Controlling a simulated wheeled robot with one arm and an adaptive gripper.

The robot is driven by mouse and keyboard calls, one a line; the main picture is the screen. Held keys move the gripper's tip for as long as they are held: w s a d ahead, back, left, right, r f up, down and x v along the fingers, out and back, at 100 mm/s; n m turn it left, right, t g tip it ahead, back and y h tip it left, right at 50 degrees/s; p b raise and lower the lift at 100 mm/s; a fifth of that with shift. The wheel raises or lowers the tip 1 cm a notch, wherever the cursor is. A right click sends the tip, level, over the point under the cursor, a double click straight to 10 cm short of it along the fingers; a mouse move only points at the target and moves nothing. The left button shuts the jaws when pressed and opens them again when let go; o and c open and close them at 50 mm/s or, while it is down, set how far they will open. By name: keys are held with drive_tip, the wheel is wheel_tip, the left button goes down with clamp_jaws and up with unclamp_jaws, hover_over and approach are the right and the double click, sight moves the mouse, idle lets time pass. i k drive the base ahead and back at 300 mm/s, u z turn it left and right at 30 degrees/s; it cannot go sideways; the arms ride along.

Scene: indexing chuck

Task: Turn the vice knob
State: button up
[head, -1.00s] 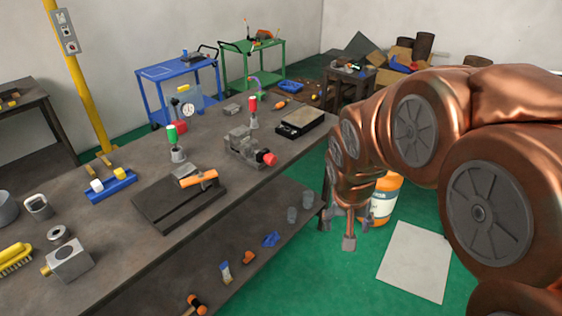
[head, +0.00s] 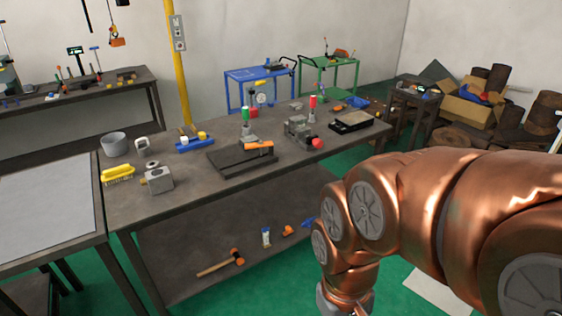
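A grey vice (head: 297,128) stands on the dark workbench (head: 195,205), towards its far right part. Its round red knob (head: 318,143) sticks out at the lower right side of the vice, by the bench's front edge. My gripper (head: 332,303) hangs at the bottom edge of the head view, in front of the bench and well below and apart from the knob. Only its upper part shows. The fingers are cut off by the frame, so I cannot see whether they are open or shut.
A black plate with an orange-handled tool (head: 259,147) lies left of the vice. A red-topped bottle (head: 312,108) stands close behind the vice, and a black tray (head: 351,122) lies to its right. A hammer (head: 222,263) lies on the lower shelf. Green floor is open beside the bench.

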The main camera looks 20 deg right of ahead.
sight(317, 143)
drive_tip(key=u, duration=0.25)
drive_tip(key=k, duration=0.25)
drive_tip(key=z, duration=0.65)
drive_tip(key=i, duration=1.5)
drive_tip(key=u, duration=0.9)
